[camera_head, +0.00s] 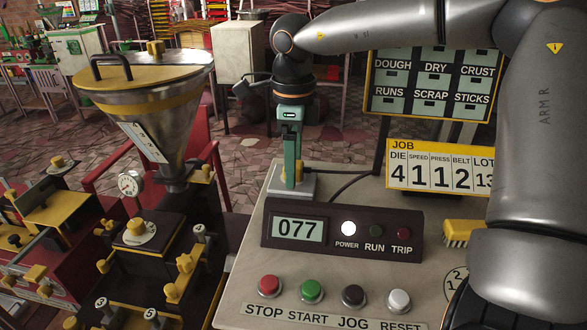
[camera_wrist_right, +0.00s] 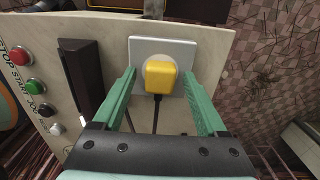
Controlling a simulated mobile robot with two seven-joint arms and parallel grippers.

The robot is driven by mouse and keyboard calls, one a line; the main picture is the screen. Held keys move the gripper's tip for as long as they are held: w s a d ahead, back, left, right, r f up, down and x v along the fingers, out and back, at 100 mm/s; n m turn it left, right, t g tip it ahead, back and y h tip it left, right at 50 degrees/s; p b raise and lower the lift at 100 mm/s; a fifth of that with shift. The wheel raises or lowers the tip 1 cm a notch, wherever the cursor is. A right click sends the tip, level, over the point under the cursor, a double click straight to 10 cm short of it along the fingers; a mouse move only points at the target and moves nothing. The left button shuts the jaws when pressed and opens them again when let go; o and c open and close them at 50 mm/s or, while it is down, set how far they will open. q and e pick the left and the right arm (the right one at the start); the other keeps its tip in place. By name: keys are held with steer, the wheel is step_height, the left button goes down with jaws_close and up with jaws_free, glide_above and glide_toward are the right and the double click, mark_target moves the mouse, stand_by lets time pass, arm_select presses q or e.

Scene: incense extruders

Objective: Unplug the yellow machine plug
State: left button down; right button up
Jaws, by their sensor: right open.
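The yellow plug (camera_wrist_right: 160,76) sits in a white socket plate (camera_wrist_right: 144,48), with a dark cable running from it toward the gripper's base in the right wrist view. My right gripper (camera_wrist_right: 160,73) is open, its green fingers on either side of the plug with gaps between. In the head view my right gripper (camera_head: 291,184) points down over the white socket plate (camera_head: 307,188) at the back left of the panel, and the plug is mostly hidden behind the fingers. My left gripper is not in view.
The control panel (camera_head: 236,292) carries a display box (camera_head: 342,232) reading 077 with the POWER light lit, and several buttons in front. A yellow brush (camera_head: 457,233) lies at the right. A hopper machine (camera_head: 165,100) stands at the left. The JOB sign (camera_head: 440,166) stands behind.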

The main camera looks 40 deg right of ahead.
jaws_close()
stand_by(0.4)
steer(key=shift+r, duration=0.2)
stand_by(0.3)
steer(key=shift+r+p, duration=2.4)
steer(key=shift+r, duration=0.45)
